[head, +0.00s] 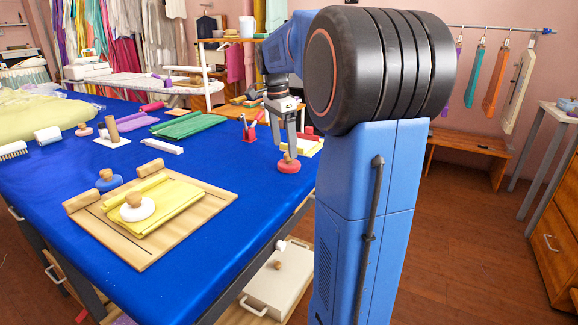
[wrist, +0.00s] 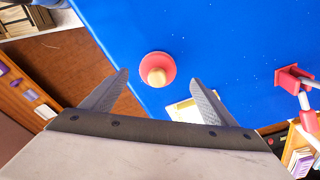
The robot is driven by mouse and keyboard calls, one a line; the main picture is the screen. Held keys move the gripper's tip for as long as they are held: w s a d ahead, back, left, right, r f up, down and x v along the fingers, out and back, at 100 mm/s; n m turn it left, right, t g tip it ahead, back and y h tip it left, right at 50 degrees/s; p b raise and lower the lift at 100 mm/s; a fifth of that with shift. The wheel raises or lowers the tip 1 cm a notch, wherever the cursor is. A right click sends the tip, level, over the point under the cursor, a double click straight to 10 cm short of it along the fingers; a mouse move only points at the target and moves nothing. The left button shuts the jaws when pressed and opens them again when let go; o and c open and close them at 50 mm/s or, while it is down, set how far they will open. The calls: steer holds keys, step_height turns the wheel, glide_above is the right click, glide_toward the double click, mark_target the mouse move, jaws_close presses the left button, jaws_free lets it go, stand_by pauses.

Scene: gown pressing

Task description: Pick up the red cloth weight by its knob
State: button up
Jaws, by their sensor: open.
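The red cloth weight (head: 289,167) is a round red disc with a wooden knob, near the right edge of the blue table. In the wrist view the weight (wrist: 168,69) lies flat on the blue surface, with its knob (wrist: 155,76) facing the camera. My gripper (head: 284,146) points down over the weight in the head view. In the wrist view my gripper (wrist: 160,82) is open, one finger on each side of the knob's line, with nothing between the fingers. I cannot tell how far the fingertips are above the knob.
A red holder (head: 250,132) with tools stands left of my gripper; it also shows in the wrist view (wrist: 288,78). A wooden board (head: 205,210) with folded yellow cloth and a white weight (head: 137,208) is at the front.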

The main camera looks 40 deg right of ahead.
mark_target(289, 161)
steer(key=shift+s+d+f, duration=0.15)
steer(key=shift+d+f, duration=0.1)
steer(key=shift+f, duration=0.6)
steer(key=shift+s+d+f, duration=0.1)
steer(key=shift+d+f, duration=0.1)
steer(key=shift+f, duration=0.65)
steer(key=shift+s+d+f, duration=0.15)
steer(key=shift+d+f, duration=0.1)
steer(key=shift+f, duration=0.6)
steer(key=c, duration=1.6)
steer(key=shift+o, duration=0.2)
steer(key=shift+r, duration=0.1)
